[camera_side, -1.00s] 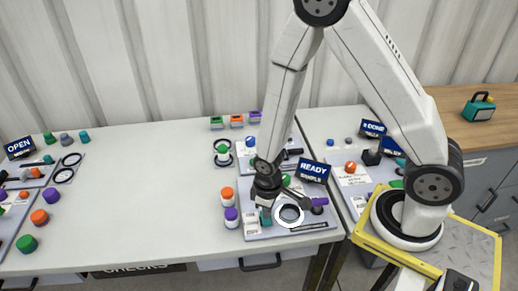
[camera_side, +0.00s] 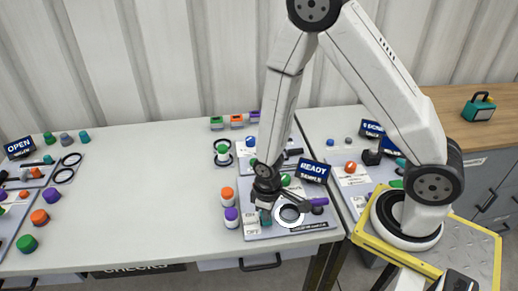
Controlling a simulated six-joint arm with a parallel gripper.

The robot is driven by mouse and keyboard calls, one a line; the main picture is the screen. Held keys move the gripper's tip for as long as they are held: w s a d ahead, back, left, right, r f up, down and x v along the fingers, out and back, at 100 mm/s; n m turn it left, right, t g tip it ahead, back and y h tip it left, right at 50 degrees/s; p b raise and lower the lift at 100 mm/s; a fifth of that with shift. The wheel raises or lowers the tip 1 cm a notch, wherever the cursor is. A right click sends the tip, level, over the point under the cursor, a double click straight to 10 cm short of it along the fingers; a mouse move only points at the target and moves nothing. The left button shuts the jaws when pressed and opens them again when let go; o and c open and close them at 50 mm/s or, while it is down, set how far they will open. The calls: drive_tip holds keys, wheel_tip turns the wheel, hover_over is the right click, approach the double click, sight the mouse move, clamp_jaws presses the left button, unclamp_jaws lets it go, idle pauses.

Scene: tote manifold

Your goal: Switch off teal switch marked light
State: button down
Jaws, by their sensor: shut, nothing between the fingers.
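A small teal part (camera_side: 265,217), which looks like the teal switch, sits on the grey panel (camera_side: 318,233) at the front middle of the table. It is beside a white labelled plate (camera_side: 250,221) and left of a black and white ring (camera_side: 291,213). Its lettering and on or off position are too small to read. My gripper (camera_side: 265,206) points down, shut and empty, right over the teal part and partly hiding it. I cannot tell whether they touch.
A READY sign (camera_side: 313,171) and a purple-ended lever (camera_side: 319,202) stand close on the right. Orange-capped (camera_side: 228,195) and purple-capped (camera_side: 231,217) jars stand on the left. The table between these and the far-left panels is clear.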

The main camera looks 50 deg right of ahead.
drive_tip(key=shift+f, duration=0.7)
idle(0.6)
drive_tip(key=shift+r, duration=3.55)
drive_tip(key=s+d+r+m+t, duration=0.1)
drive_tip(key=d+r+m+t, duration=0.1)
drive_tip(key=r, duration=0.8)
drive_tip(key=shift+d+r+m+t, duration=0.3)
drive_tip(key=shift+d+m, duration=0.2)
drive_tip(key=shift+d, duration=0.6)
drive_tip(key=shift+s, duration=0.1)
